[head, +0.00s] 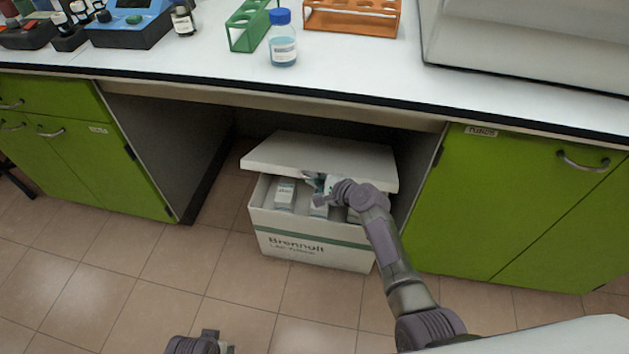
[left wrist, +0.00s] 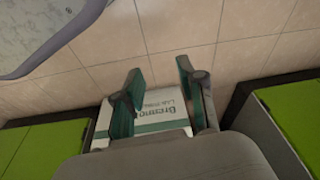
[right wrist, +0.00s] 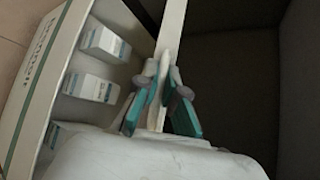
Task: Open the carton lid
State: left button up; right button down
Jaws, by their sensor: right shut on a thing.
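The white carton (head: 312,249) with a green stripe stands on the floor under the bench. Its lid (head: 320,157) is raised and tilted, and small white boxes (head: 285,194) show inside. My right gripper (head: 318,184) is at the lid's front edge. In the right wrist view the right gripper (right wrist: 158,97) is shut on the lid (right wrist: 172,40), its fingers on both sides of the panel. My left gripper (left wrist: 156,84) is open and empty in the left wrist view, with the carton (left wrist: 160,116) beyond it. In the head view only part of the left arm shows at the bottom.
Green cabinets (head: 530,205) (head: 72,150) flank the knee space that holds the carton. The bench top (head: 350,65) overhangs it and carries a blue-capped bottle (head: 283,45), a green rack (head: 246,27) and an orange rack (head: 352,17). The tiled floor in front is clear.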

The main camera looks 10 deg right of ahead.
pick_arm(q)
jog(key=s+a+f+p, duration=0.1)
jog(key=s+f+p, duration=0.2)
jog(key=s+f, duration=0.3)
jog(key=shift+s+f+g, duration=0.4)
jog(key=shift+f, duration=1.7)
pick_arm(e)
jog(key=shift+w+d+r, duration=0.1)
jog(key=shift+w+r, duration=0.3)
jog(key=shift+r, duration=0.35)
jog(key=shift+w+d+r, duration=0.15)
jog(key=shift+w+r, duration=0.3)
jog(key=shift+r, duration=0.25)
jog(key=shift+w+d+r, duration=0.1)
jog(key=shift+w+r, duration=0.3)
jog(key=shift+r, duration=0.35)
jog(key=c, duration=1.3)
grip_release()
jog(key=shift+o, duration=0.2)
jog(key=v, duration=1.2)
jog(key=shift+f, duration=0.1)
